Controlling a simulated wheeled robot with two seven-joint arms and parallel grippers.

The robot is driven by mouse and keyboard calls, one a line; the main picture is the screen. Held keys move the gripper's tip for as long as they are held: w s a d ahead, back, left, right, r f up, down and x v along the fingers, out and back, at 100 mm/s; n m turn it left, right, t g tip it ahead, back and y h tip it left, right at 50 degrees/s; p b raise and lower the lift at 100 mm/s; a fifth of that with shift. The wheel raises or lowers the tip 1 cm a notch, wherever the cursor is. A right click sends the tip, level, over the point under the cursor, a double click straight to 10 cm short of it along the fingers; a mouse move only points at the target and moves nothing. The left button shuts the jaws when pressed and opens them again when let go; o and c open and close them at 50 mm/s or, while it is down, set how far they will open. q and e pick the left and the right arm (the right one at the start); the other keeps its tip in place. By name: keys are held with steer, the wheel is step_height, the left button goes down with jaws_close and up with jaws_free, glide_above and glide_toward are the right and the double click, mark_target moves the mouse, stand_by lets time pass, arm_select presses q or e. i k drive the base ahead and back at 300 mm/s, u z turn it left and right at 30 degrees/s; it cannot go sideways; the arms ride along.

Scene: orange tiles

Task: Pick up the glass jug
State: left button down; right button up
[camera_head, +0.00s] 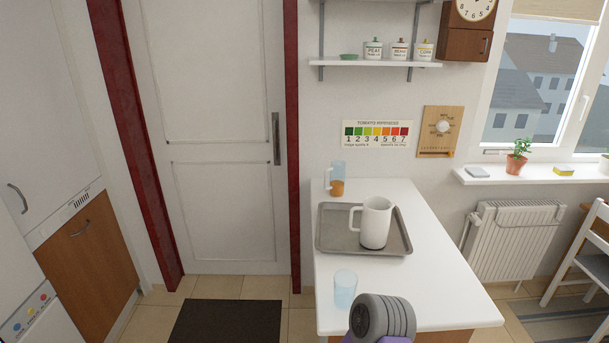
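A glass jug (337,172) of clear bluish glass stands upright at the back left of the white counter. It has orange contents in its lower part and a handle on its left side. It is behind the grey tray and apart from it. Neither of my grippers is in view. A grey ribbed rounded part with a bit of purple, which looks like part of my own arm, shows at the bottom of the view over the front of the counter, well short of the jug.
A grey tray (329,240) holding a white pitcher (376,224) lies on the counter (436,268) in front of the jug. A light blue glass (345,289) stands near the front left edge. The counter's right side is clear. A wall shelf (376,63) hangs above.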

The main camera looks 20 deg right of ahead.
mark_target(337, 169)
steer(key=u, duration=0.4)
steer(key=i, duration=2.15)
steer(key=z, duration=1.2)
steer(key=i, duration=1)
steer(key=z, duration=1.05)
